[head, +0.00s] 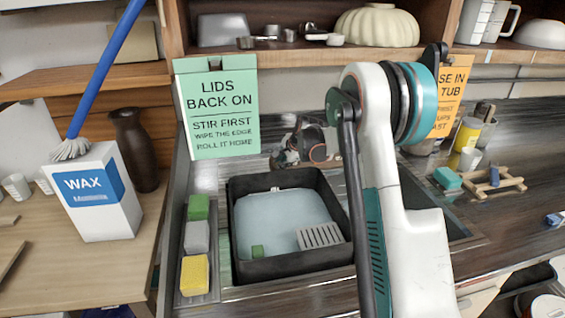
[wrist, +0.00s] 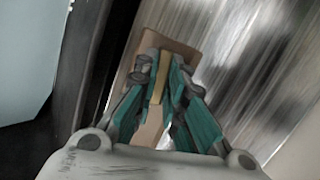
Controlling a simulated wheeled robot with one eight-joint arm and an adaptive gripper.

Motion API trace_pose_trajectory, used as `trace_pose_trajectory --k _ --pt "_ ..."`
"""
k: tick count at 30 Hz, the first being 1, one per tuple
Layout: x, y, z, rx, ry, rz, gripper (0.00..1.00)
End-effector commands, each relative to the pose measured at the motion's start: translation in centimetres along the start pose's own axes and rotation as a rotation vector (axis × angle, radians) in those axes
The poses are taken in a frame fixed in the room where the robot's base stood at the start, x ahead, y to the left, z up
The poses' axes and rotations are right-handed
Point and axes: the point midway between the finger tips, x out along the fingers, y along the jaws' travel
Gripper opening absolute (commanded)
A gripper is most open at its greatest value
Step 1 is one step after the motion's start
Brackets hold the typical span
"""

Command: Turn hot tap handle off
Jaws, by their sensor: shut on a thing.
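My gripper (wrist: 168,62) is shut on a tan-brown piece (wrist: 157,88) in the wrist view. Its teal fingers stand on both sides of this narrow piece, and a brown end shows past the fingertips. The piece looks like a tap handle, but I cannot tell its hot or cold mark. In the head view, my gripper (head: 298,148) is small and dark behind the black tub, at the tap's place. The tap's body and spout are not clear there, and the handle's angle cannot be told.
The black tub (head: 290,265) of pale water stands in front, with a grey slotted piece (head: 320,236) inside. A green lids sign (head: 218,112) stands to the left. A tray of sponges (head: 197,297) lies along the tub's left side. Shelves overhang the back.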

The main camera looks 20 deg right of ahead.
Motion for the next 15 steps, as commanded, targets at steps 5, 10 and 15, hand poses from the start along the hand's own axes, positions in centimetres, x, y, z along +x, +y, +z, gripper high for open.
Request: trace_pose_trajectory --k 5,10,15 --pt "-0.01 0.07 -0.02 0.094 0.001 -0.02 0.0" --pt "0.0 0.08 -0.01 0.15 0.001 -0.032 0.0" --pt "0.01 0.08 -0.01 0.176 0.001 -0.039 0.0"
